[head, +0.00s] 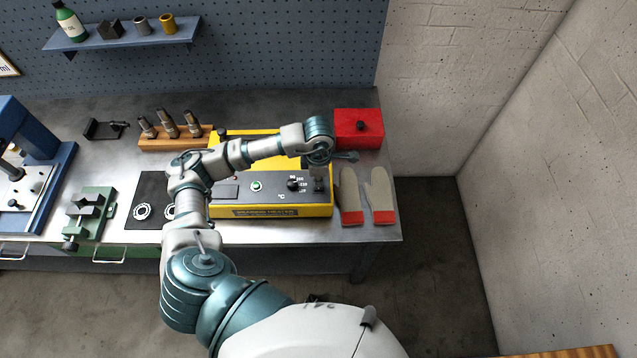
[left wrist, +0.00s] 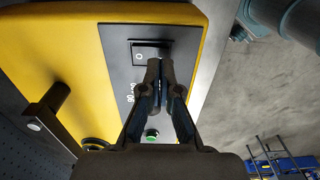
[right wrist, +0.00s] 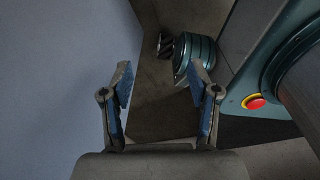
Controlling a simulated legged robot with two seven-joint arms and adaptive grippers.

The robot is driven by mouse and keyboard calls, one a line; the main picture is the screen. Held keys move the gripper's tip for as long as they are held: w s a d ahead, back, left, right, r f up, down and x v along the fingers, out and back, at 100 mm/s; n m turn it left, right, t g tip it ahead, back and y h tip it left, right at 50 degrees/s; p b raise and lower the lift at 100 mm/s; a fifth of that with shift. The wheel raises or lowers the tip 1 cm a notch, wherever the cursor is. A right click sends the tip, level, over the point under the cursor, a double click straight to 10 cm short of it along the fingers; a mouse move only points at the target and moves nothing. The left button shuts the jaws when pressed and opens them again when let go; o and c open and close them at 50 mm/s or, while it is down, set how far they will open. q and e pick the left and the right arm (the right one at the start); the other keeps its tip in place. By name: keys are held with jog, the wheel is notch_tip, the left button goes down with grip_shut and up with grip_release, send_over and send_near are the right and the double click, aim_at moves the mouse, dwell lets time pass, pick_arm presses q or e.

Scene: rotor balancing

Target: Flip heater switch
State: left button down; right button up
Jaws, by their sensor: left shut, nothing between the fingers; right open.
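The yellow heater (head: 270,211) stands on the bench with a dark grey control panel (head: 230,203) on its front. A green round button (head: 256,186) and a black dial (head: 293,184) show on the panel. My left gripper (head: 319,184) points down over the panel's right end. In the left wrist view, its shut, empty fingertips (left wrist: 158,68) are at the edge of the black rocker switch (left wrist: 150,50), marked "O". I cannot tell whether they touch it. The green button also shows there (left wrist: 152,134). My right gripper (right wrist: 161,78) is open and empty, away from the heater.
Grey mitts with red cuffs (head: 366,195) lie right of the heater, and a red box (head: 358,128) behind them. A wooden block with several metal tools (head: 172,135) stands behind left. A green vise (head: 91,210) is further left.

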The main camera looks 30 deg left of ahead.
pick_arm(q)
jog(key=shift+f+b, duration=0.95)
jog(key=shift+f, duration=0.1)
dwell(0.4)
jog(key=shift+r, duration=0.1)
jog(key=shift+r+p, duration=1.9)
jog(key=shift+r, duration=1.55)
